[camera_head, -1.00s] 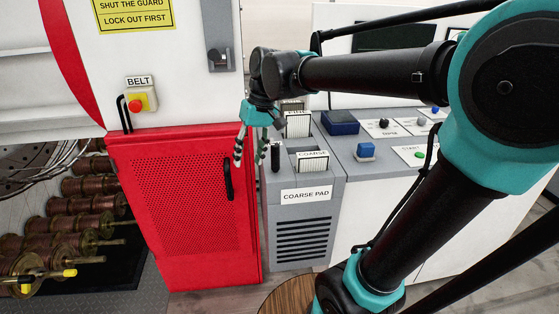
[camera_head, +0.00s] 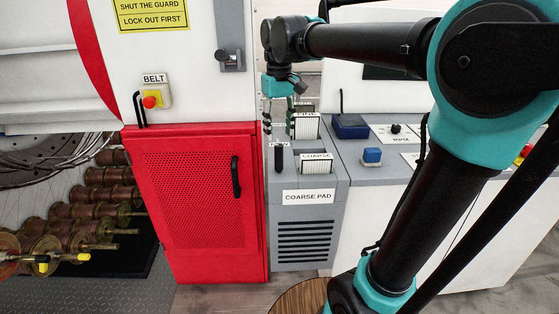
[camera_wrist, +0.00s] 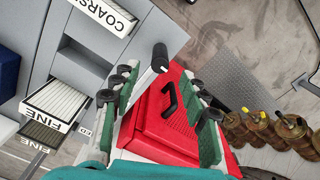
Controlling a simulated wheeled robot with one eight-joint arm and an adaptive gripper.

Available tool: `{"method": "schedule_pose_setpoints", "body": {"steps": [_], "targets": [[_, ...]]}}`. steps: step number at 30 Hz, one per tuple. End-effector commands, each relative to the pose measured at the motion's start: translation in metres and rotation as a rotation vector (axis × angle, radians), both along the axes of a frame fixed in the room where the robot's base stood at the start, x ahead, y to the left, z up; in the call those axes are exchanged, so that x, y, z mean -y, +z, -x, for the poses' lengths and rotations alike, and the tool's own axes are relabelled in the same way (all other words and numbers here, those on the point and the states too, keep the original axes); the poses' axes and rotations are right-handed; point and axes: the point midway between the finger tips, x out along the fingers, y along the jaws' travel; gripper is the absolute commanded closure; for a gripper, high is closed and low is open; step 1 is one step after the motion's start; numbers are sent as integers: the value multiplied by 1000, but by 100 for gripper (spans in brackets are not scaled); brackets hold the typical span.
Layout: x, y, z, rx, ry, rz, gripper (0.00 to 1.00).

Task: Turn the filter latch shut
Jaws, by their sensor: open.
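The filter latch is a black upright handle (camera_head: 278,158) on the front left of the grey filter housing (camera_head: 308,228). In the wrist view its black grip (camera_wrist: 160,56) sits on a pale shaft, near the tip of my left-hand finger. My gripper (camera_head: 278,122) is above and behind the latch in the head view, pointing down, partly against the housing. In the wrist view my gripper (camera_wrist: 165,95) is open, its green fingers wide apart with nothing held. Whether a finger touches the latch cannot be told.
The COARSE pad (camera_head: 316,163) and FINE pad (camera_head: 305,126) stand in slots beside the latch. A red guard door (camera_head: 195,205) with a black handle is at left. Copper spools (camera_head: 105,195) sit further left. A control desk (camera_head: 395,172) is at right.

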Motion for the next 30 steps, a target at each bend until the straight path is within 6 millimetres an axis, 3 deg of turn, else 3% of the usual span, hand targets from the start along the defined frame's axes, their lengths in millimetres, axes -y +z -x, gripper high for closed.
{"method": "schedule_pose_setpoints", "body": {"steps": [9, 15, 21, 30], "targets": [[0, -63, 0, 0, 0, 0, 56], [0, -92, 0, 0, 0, -1, 56], [0, -105, 0, 0, 0, -1, 56], [0, -107, 0, 0, 0, -1, 56]]}}
